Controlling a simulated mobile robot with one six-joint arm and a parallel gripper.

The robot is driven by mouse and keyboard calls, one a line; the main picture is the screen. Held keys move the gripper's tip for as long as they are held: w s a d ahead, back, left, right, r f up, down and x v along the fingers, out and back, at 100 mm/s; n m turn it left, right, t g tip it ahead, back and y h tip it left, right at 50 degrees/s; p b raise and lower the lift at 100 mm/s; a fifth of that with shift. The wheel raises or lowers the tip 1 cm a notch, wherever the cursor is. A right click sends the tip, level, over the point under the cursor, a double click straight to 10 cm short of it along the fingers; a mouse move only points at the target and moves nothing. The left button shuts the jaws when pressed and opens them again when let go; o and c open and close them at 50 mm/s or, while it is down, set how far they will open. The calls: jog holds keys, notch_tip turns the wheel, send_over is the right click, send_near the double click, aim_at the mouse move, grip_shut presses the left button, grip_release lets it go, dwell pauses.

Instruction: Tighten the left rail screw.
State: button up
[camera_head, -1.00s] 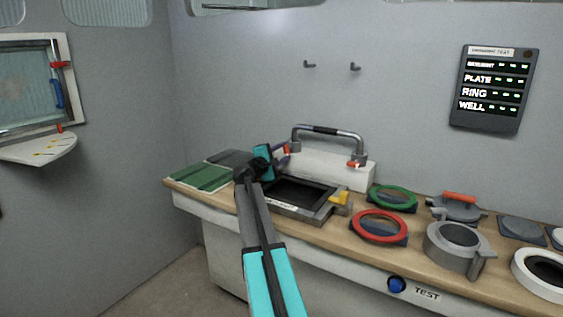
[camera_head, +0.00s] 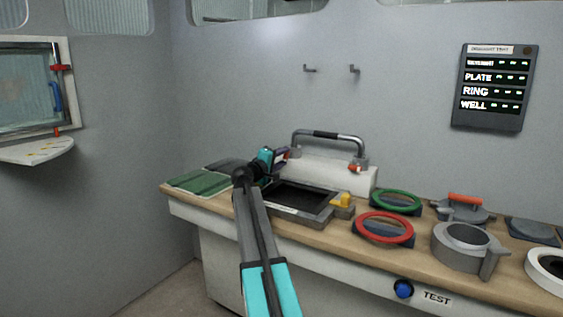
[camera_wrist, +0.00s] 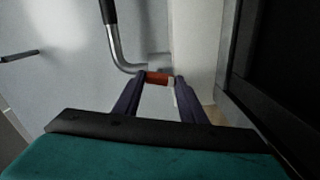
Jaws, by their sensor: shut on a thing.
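A curved metal rail (camera_head: 360,144) with a black grip stands on a white block (camera_head: 330,178) at the back of the bench. The left rail screw, an orange-red cylinder (camera_wrist: 158,78), is at the rail's left foot. My gripper (camera_wrist: 161,81) is shut on this screw, one dark finger on each side of it. In the head view my gripper (camera_head: 284,155) reaches the left foot from the left, and its fingers largely hide the screw. The right rail screw (camera_head: 355,168), also red, sits free at the right foot.
A dark framed opening (camera_head: 318,217) with a yellow latch (camera_head: 342,200) lies in front of the block. Green panels (camera_head: 200,181) lie left. Green (camera_head: 397,194) and red rings (camera_head: 360,228) and a grey ring housing (camera_head: 462,256) stand right.

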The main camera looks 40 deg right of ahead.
jog(key=shift+s+d+r, duration=0.1)
jog(key=shift+s+d, duration=0.05)
jog(key=o, duration=1.1)
jog(key=shift+c, duration=0.2)
jog(key=shift+a, duration=0.3)
jog(key=shift+p+v, duration=1.05)
jog(key=shift+v, duration=5.6)
jog(key=shift+c, duration=0.2)
